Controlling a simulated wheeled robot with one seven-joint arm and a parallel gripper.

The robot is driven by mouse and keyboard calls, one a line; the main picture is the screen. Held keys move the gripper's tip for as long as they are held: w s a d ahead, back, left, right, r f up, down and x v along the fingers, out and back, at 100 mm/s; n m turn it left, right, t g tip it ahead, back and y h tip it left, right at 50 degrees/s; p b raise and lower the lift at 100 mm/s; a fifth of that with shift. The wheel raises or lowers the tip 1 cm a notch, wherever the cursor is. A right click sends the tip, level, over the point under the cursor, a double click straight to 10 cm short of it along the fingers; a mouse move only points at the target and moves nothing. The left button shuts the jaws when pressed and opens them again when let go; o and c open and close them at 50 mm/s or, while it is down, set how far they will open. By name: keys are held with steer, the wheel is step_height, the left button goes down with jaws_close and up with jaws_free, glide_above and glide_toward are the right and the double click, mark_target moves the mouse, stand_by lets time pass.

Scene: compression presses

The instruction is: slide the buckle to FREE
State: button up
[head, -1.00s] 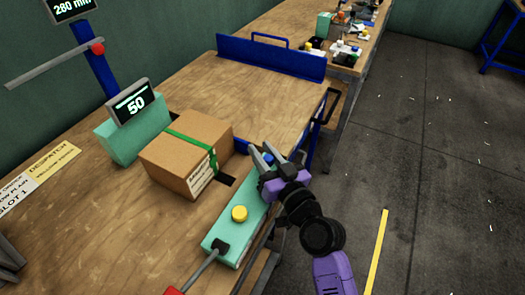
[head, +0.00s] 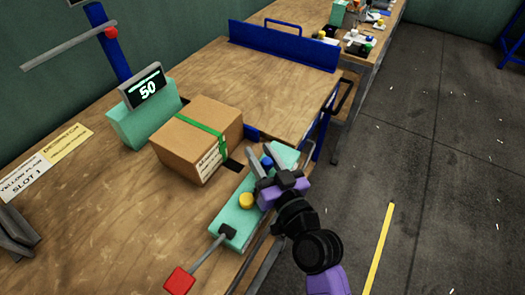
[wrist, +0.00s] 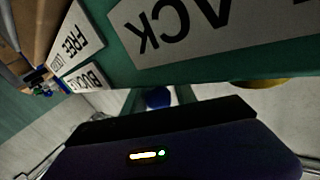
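My gripper (head: 266,155) is at the far end of a teal control block (head: 232,222) on the bench edge, fingers apart and nothing visible between them. A blue knob (head: 267,162) shows beside the fingers; a blue round part is also in the wrist view (wrist: 158,97). Labels reading "FREE" (wrist: 72,42) and "BUCK…" (wrist: 90,78) are at the left in the wrist view. A small blue and green part (wrist: 42,86) lies by them; I cannot tell if it is the buckle. A cardboard box (head: 187,145) with a green strap (head: 205,125) stands behind the block.
A yellow knob (head: 246,201) and a lever with a red handle (head: 180,280) are on the block's near side. A teal display reading 50 (head: 145,90) stands behind the box. A blue rail (head: 285,48) crosses the bench's far end.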

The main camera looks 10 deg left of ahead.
mark_target(269, 169)
steer(key=shift+o, duration=1.3)
steer(key=shift+s, duration=0.1)
steer(key=b+v, duration=0.2)
steer(key=v, duration=0.5)
steer(key=shift+s+d, duration=0.25)
steer(key=shift+s, duration=0.05)
